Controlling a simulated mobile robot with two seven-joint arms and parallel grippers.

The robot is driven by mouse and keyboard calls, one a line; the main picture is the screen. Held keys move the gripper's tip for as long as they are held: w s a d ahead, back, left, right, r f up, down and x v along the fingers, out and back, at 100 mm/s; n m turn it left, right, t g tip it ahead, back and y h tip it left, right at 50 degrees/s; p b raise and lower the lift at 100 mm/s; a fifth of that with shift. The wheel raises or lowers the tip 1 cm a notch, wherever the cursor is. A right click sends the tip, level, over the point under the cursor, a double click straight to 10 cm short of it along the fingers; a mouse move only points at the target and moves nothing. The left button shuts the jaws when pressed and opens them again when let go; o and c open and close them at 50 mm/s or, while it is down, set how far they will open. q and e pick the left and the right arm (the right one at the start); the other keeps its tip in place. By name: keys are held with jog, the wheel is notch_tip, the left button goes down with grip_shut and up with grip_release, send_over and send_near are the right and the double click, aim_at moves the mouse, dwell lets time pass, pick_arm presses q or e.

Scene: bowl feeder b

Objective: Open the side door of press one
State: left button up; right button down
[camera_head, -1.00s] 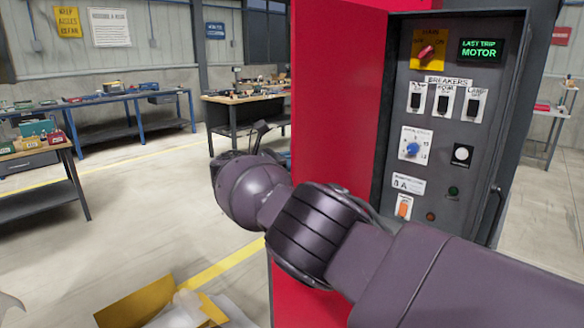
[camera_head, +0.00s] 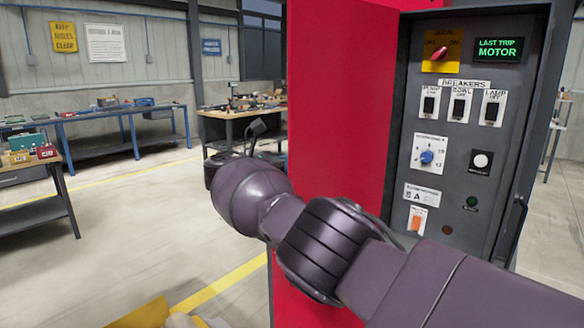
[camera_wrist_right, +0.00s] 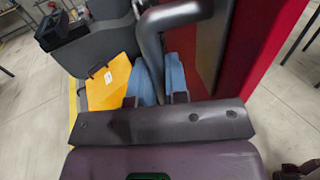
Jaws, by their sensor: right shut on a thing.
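The red side wall (camera_head: 335,95) of a press cabinet stands right of centre in the head view. Its dark grey control panel (camera_head: 445,120) faces me to the right of it. My right arm crosses in front of the lower cabinet. In the right wrist view my right gripper (camera_wrist_right: 161,76) has blue pads, shut on a dark bent bar handle (camera_wrist_right: 152,45). A red surface (camera_wrist_right: 262,45) is just right of the handle. I cannot tell how far the side door stands open. My left gripper is not in view.
Workbenches stand along the back wall, one blue-legged (camera_head: 128,112) and one wood-topped (camera_head: 240,112). Another bench (camera_head: 38,168) is at the left. A yellow object (camera_wrist_right: 112,84) lies beyond the gripper in the wrist view. The floor (camera_head: 140,210) left of the cabinet is largely clear.

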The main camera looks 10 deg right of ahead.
dwell(0.3)
jog(key=c, duration=1.2)
grip_release()
jog(key=shift+c, duration=0.2)
jog(key=shift+o, duration=0.4)
